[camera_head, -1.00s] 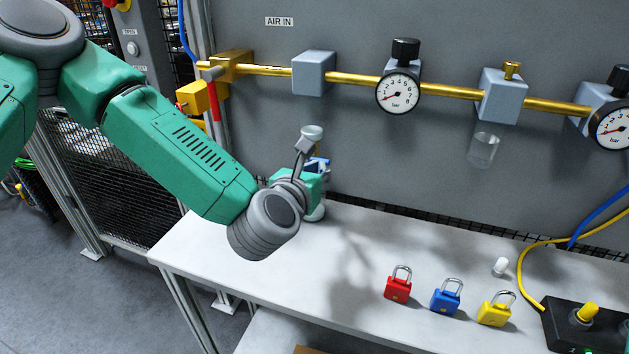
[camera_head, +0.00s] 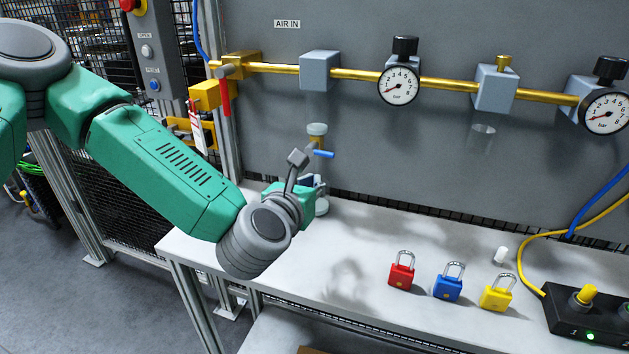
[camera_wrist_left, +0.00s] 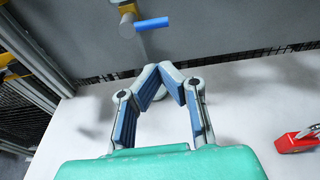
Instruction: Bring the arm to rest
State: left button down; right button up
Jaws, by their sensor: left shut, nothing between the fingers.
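My left arm comes in from the left in the head view. Its gripper (camera_head: 318,190) hangs over the back left part of the white bench (camera_head: 240,265), partly hidden behind my wrist. In the left wrist view the gripper (camera_wrist_left: 158,72) has its two fingertips together with nothing between them, above the bare bench top. A small valve with a blue handle (camera_head: 322,153) is on the wall just above the gripper; the blue handle also shows in the left wrist view (camera_wrist_left: 152,23). My right gripper is not in view.
Red (camera_head: 401,272), blue (camera_head: 448,285) and yellow (camera_head: 496,295) padlocks stand on the bench. A black box (camera_head: 590,315) with a yellow plug is at right. A brass pipe (camera_head: 450,84) with gauges runs along the wall. Mesh fencing (camera_head: 120,190) stands at left.

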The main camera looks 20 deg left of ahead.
pick_arm(q)
jog(key=s+r, duration=0.1)
jog(key=s, duration=0.6)
jog(key=s+f+m+g, duration=0.1)
jog(key=f+m, duration=0.1)
jog(key=f, duration=0.1)
jog(key=s+d+f+m+g+h, duration=0.1)
jog(key=f+m, duration=0.2)
jog(key=s+f+m+g+h, duration=0.1)
jog(key=f+m, duration=0.1)
jog(key=f, duration=0.2)
jog(key=shift+s+d+m+b, duration=0.2)
jog(key=shift+d+m+b, duration=0.15)
jog(key=shift+m, duration=0.05)
jog(key=s+f+m+g, duration=0.4)
jog(key=s+f+m, duration=0.3)
jog(key=f, duration=0.4)
jog(key=s+a+f+m+g+y+b, duration=0.1)
jog(key=s+a+f+m+g, duration=0.3)
jog(key=s+a+f+m, duration=0.2)
jog(key=s+a+f+m+g+y+b, duration=0.1)
jog(key=s+a+f+m+g, duration=0.3)
jog(key=m, duration=1.1)
jog(key=s+a+f+b, duration=0.1)
jog(key=s+a+f, duration=0.2)
jog(key=s+f, duration=0.3)
jog(key=shift+s+m+y, duration=0.3)
jog(key=shift+y, duration=0.1)
jog(key=shift+a, duration=0.1)
